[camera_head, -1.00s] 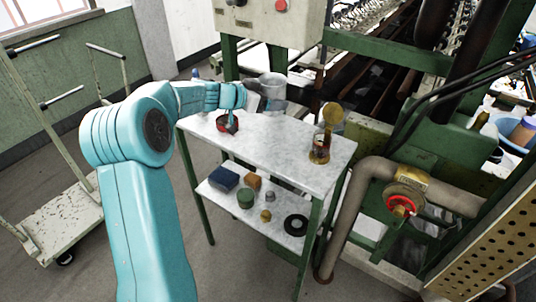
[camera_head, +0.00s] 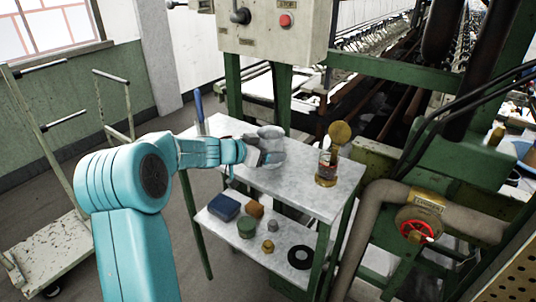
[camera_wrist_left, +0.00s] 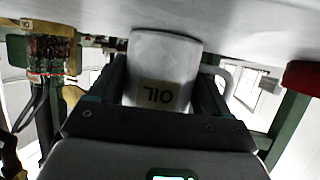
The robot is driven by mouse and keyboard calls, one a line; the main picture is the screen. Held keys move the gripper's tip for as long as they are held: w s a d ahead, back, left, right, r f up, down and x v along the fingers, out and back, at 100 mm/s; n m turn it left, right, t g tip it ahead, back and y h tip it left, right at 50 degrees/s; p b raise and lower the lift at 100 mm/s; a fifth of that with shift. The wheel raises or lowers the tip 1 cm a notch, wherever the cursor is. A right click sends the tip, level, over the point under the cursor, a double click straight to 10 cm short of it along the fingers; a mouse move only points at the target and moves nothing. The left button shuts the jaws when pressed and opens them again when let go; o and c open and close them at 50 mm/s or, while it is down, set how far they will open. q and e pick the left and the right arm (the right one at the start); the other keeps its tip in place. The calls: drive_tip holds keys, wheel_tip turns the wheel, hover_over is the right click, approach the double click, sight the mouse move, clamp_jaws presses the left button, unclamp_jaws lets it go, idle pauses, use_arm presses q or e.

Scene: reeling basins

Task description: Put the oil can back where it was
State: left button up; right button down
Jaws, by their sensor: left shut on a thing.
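The oil can (camera_head: 270,133) is a pale grey-white can above the top of the small table (camera_head: 300,192). My left gripper (camera_head: 266,156) is shut on it. In the left wrist view the oil can (camera_wrist_left: 165,60) sits between the two fingers (camera_wrist_left: 165,92), with its "OIL" label upside down and a handle at the right. The can is close to the tabletop; I cannot tell if it touches. My right gripper is not in view.
An amber bottle (camera_head: 327,168) stands near the table's right end. A blue-handled tool (camera_head: 199,108) stands at its far left. A red object (camera_wrist_left: 304,75) shows beside the can in the left wrist view. The lower shelf (camera_head: 268,265) holds several small items.

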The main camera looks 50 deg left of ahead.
use_arm(q)
drive_tip(key=shift+r, duration=0.2)
drive_tip(key=shift+f, duration=0.2)
drive_tip(key=o, duration=1.2)
drive_tip(key=shift+r, duration=0.1)
drive_tip(key=shift+s+r, duration=0.15)
drive_tip(key=shift+s, duration=0.1)
drive_tip(key=p+v, duration=0.2)
drive_tip(key=v, duration=0.9)
drive_tip(key=shift+s, duration=0.25)
